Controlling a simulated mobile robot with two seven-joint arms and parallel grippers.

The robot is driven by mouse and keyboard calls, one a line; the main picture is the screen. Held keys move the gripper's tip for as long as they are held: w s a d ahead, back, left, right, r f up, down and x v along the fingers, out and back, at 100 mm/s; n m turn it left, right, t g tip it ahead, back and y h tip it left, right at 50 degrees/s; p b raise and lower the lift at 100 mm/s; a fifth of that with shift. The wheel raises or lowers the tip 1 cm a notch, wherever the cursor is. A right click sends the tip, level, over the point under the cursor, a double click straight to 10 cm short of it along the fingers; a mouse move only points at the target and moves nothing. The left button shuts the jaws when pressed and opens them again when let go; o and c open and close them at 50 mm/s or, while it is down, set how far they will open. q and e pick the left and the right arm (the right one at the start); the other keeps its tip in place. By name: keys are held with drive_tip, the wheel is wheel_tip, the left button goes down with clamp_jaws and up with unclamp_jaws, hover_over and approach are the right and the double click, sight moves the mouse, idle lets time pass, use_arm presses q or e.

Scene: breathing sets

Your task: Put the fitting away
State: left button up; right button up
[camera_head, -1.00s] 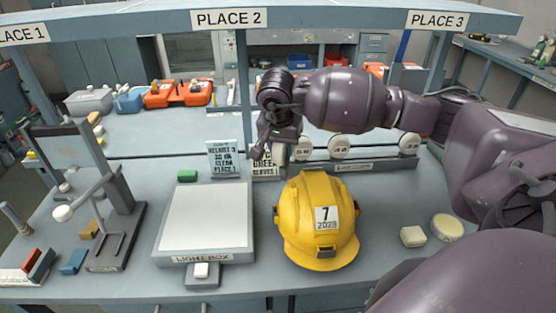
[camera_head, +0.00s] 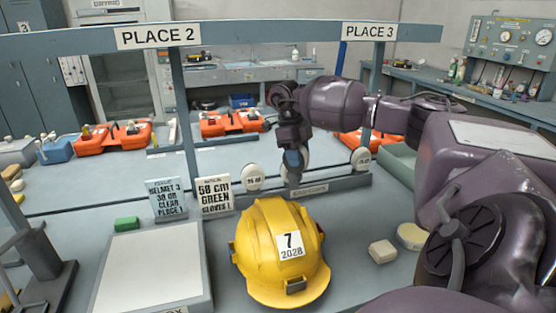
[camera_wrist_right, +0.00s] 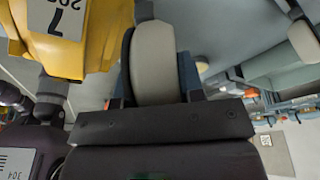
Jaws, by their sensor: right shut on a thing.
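My right gripper (camera_head: 292,172) is above the middle of the low grey rack (camera_head: 330,186), beyond the yellow helmet. In the right wrist view it is shut on a pale, rounded fitting (camera_wrist_right: 153,62) with a dark side, seen nearly edge-on. In the head view the fingers partly cover a white disc (camera_head: 304,154); I cannot tell whether this is the held fitting or one on the rack. White discs stand at the rack's left (camera_head: 253,177) and right (camera_head: 361,158). Contact between the held fitting and the rack is hidden. My left gripper is not in view.
The yellow helmet (camera_head: 262,240), numbered 7, stands in front of the rack. Two sign cards (camera_head: 167,198) stand left of the rack, behind the lightbox (camera_head: 150,270). A pale block (camera_head: 382,251) and a round tub (camera_head: 411,236) lie right of the helmet. Orange cases (camera_head: 115,137) are behind.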

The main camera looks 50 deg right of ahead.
use_arm(q)
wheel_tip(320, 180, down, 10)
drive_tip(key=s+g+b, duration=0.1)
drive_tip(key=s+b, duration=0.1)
drive_tip(key=b, duration=0.6)
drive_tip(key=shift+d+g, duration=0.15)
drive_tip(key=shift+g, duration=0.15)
use_arm(e)
drive_tip(key=d+m+t+y, duration=0.1)
drive_tip(key=d+m+t, duration=0.1)
drive_tip(key=d+m, duration=0.6)
drive_tip(key=d+m+t+y, duration=0.2)
drive_tip(key=d+m, duration=0.6)
drive_tip(key=m, duration=0.9)
drive_tip(key=shift+s+r+m+t, duration=0.25)
drive_tip(key=shift+r+m+t, duration=0.15)
drive_tip(key=shift+t, duration=0.1)
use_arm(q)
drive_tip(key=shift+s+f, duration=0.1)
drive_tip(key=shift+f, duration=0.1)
use_arm(e)
drive_tip(key=shift+f, duration=2.9)
use_arm(q)
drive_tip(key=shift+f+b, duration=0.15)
drive_tip(key=shift+b, duration=0.2)
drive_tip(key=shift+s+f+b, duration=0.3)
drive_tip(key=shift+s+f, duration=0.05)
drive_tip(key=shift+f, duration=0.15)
use_arm(e)
drive_tip(key=shift+f, duration=1.9)
